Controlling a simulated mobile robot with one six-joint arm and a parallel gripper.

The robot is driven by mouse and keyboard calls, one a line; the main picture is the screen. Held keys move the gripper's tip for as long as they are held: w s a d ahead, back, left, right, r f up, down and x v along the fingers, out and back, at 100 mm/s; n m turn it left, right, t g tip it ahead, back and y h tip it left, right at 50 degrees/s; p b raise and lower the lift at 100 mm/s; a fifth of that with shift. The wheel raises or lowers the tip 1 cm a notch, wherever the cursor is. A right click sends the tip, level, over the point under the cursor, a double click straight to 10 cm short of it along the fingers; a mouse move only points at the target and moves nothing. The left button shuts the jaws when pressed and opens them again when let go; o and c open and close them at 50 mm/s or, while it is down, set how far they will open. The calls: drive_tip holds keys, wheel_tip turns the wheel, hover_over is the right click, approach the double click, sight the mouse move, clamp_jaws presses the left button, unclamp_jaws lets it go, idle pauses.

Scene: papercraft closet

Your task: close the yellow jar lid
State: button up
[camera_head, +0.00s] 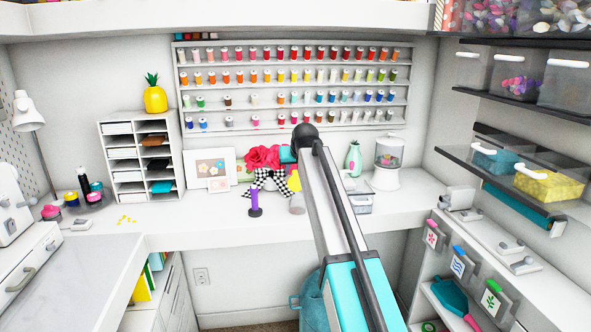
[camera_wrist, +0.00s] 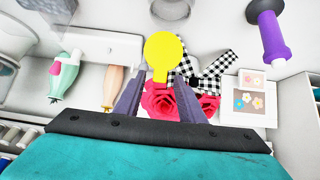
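The yellow lid (camera_head: 294,181) shows in the head view above a small pale jar (camera_head: 297,205) on the white desk, partly hidden by my arm. In the wrist view the lid (camera_wrist: 164,48) is a flat round disc with a short tab pointing toward my gripper. A clear round jar shape (camera_wrist: 170,9) is cut off at the top edge there. My gripper (camera_wrist: 160,82) has its two fingers spread, with the tab in line between the tips. A gap shows on both sides of the tab. Whether the lid touches the jar is hidden.
Pink flowers (camera_head: 262,158) with a checkered bow (camera_head: 268,181) are behind. A clear bin (camera_head: 358,197), a green vase (camera_head: 354,159) and a white dispenser (camera_head: 388,163) stand to the right. The desk front is clear.

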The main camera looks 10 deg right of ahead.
drive_tip(key=shift+c, duration=0.4)
clamp_jaws()
